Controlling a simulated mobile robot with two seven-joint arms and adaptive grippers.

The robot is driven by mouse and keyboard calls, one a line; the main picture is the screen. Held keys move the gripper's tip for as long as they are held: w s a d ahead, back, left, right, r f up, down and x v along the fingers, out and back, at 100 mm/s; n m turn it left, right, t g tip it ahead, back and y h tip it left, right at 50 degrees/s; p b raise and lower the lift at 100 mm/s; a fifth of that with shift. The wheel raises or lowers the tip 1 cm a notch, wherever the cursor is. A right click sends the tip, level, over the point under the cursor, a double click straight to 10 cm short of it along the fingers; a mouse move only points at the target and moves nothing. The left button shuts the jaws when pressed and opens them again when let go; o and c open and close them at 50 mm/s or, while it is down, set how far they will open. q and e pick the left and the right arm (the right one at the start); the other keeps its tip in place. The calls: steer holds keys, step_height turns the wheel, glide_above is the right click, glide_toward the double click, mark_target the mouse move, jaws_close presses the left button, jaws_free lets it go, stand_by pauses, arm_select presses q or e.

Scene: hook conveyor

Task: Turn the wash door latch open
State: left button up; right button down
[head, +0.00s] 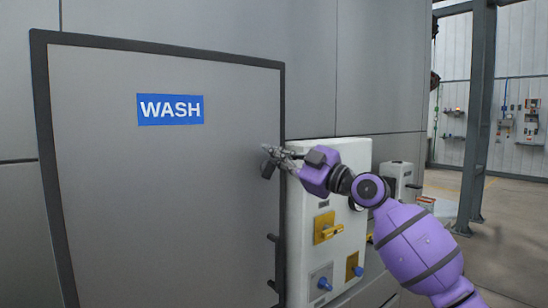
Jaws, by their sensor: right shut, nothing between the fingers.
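The wash door (160,190) is a large grey panel with a dark frame and a blue WASH sign (170,109). It looks closed. My right gripper (268,160) comes in from the right and is shut, with nothing seen in it. Its fingers are at the upper right edge of the door, overlapping the dark frame in the picture. I cannot tell whether they touch it. A small dark fitting (273,238) sticks out at the lower right edge of the door, below the gripper. No clear latch handle shows at the fingers; the hand may hide it. My left gripper is not in view.
A white panel box (300,240) stands right of the door, with a yellow switch (326,228) and a blue knob (323,283). A grey post (478,120) and open floor (505,240) are farther right.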

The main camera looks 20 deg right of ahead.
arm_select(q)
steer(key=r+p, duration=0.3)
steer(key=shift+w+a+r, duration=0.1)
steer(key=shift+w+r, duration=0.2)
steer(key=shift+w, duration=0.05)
arm_select(e)
steer(key=d+m+t+h, duration=0.1)
steer(key=m, duration=0.2)
steer(key=m+t+h, duration=0.1)
steer(key=m, duration=0.2)
steer(key=w+d+m+t+h, duration=0.1)
steer(key=m, duration=0.2)
steer(key=shift+d+m, duration=0.35)
steer(key=shift+m, duration=0.05)
arm_select(q)
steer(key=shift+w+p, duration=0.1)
steer(key=shift+p, duration=0.2)
arm_select(e)
steer(key=shift+d+f+m, duration=0.15)
steer(key=shift+m, duration=0.45)
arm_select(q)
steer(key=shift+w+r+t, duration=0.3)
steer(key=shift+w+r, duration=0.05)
arm_select(e)
steer(key=shift+w+d+f, duration=0.15)
steer(key=shift+d, duration=0.1)
